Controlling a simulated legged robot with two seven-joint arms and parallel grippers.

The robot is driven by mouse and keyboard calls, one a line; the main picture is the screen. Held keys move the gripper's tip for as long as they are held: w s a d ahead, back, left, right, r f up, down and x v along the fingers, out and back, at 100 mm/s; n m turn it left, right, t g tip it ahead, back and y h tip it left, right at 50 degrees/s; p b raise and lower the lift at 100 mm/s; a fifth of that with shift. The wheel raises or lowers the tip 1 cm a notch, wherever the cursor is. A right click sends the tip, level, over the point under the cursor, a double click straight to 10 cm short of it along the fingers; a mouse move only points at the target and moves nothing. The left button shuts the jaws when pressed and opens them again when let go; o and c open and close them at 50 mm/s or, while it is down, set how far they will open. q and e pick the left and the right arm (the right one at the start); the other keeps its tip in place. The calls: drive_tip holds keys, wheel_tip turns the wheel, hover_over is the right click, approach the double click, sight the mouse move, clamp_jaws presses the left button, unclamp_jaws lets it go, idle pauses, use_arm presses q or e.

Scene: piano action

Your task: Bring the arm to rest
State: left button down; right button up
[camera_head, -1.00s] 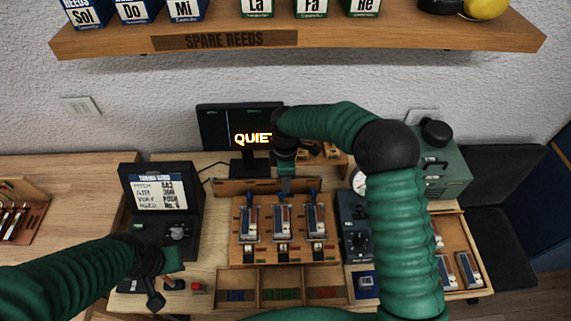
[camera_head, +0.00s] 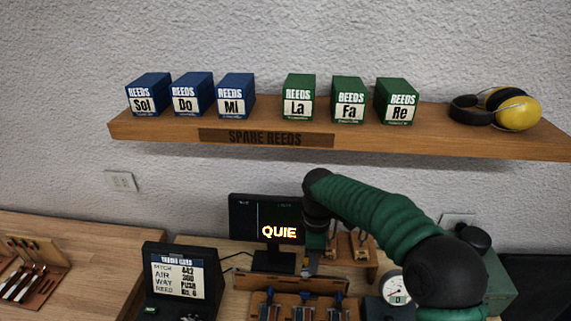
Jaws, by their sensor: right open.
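My right arm (camera_head: 375,213) comes in from the lower right, arches over the bench and bends down at a black wrist joint. My right gripper (camera_head: 307,267) points down just right of the monitor's base, near the back of the wooden rack. It looks empty; its fingers are small, and the gap between them is hard to make out. The wooden rack (camera_head: 283,284) shows only its upper part, with blue-topped pieces in it. My left arm and left gripper are out of view.
A monitor (camera_head: 265,222) reading "QUIE" stands behind the rack. A tuning box (camera_head: 181,281) is at left, a round gauge (camera_head: 396,288) at right. A shelf (camera_head: 265,138) above holds blue and green reed boxes and yellow earmuffs (camera_head: 512,108). Bare bench (camera_head: 90,255) shows at left.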

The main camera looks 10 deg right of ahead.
drive_tip(key=s+d+f+m+t, duration=0.1)
drive_tip(key=s+d+f+m, duration=0.1)
drive_tip(key=s+m, duration=0.3)
drive_tip(key=s+d+f+m+b, duration=0.1)
drive_tip(key=s+d+f+m, duration=0.1)
drive_tip(key=s+m, duration=0.3)
drive_tip(key=s+d+f+m+t, duration=0.1)
drive_tip(key=s+m, duration=0.4)
drive_tip(key=s, duration=0.7)
wheel_tip(320, 180, down, 2)
drive_tip(key=shift+d+f+m+t+b, duration=0.3)
drive_tip(key=shift+d+m+b, duration=0.1)
drive_tip(key=shift+d, duration=0.4)
drive_tip(key=shift+s+a+r, duration=0.1)
drive_tip(key=shift+s+r, duration=0.05)
